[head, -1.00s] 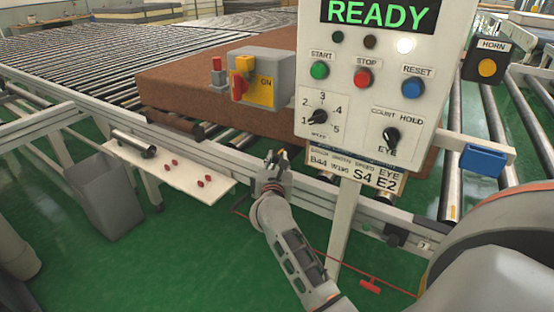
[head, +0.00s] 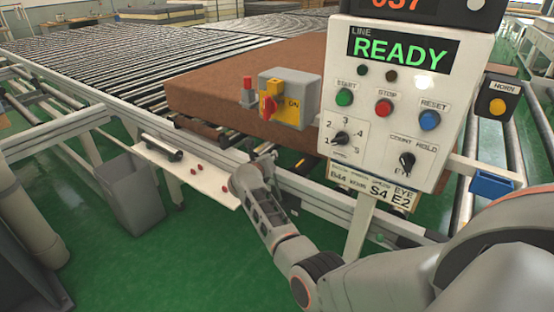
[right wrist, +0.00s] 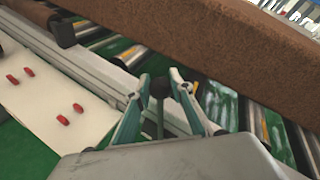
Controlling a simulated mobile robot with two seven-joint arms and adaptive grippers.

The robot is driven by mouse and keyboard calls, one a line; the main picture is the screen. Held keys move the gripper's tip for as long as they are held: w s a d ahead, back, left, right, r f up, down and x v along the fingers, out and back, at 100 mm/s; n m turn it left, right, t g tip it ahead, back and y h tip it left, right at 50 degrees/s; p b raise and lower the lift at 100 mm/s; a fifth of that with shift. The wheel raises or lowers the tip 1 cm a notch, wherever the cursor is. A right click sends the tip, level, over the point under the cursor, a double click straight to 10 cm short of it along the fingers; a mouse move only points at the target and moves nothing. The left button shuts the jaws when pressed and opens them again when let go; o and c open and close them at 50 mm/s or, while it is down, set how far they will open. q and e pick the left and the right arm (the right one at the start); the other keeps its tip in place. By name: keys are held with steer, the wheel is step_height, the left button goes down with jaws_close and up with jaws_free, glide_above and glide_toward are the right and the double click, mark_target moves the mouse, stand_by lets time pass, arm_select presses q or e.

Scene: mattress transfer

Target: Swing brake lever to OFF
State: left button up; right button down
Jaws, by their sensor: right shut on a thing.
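The brake lever appears as a dark round knob on a thin stem (right wrist: 159,88) in the right wrist view, beside the pale conveyor rail. My right gripper (right wrist: 162,90) has one finger on each side of the knob and is shut on it. In the head view my right gripper (head: 266,160) is at the rail in front of the brown mattress (head: 225,85), and the lever is mostly hidden there. No brake OFF mark is legible. A grey box with a red rotary switch (head: 290,98) beside the mattress reads ON. My left gripper is not in view.
A white control panel (head: 440,165) showing READY stands close to the right of my gripper. A pale shelf (head: 205,180) with red knobs juts out on the left. A grey bin (head: 127,190) stands below it on open green floor.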

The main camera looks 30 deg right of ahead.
steer(key=shift+w+a+f+n+g+b, duration=0.15)
steer(key=shift+w+a+f+n+b, duration=0.1)
steer(key=shift+w, duration=0.15)
steer(key=shift+w+a+f+n+g+b, duration=0.1)
steer(key=shift+w+a+n+b, duration=0.1)
steer(key=shift+w, duration=0.2)
steer(key=shift+w+a+f+n+g+b, duration=0.15)
steer(key=shift+w+f+b, duration=0.1)
steer(key=shift+w, duration=0.15)
steer(key=c, duration=2.1)
jaws_free()
steer(key=o, duration=0.3)
steer(key=shift+w, duration=0.15)
steer(key=shift+o, duration=0.2)
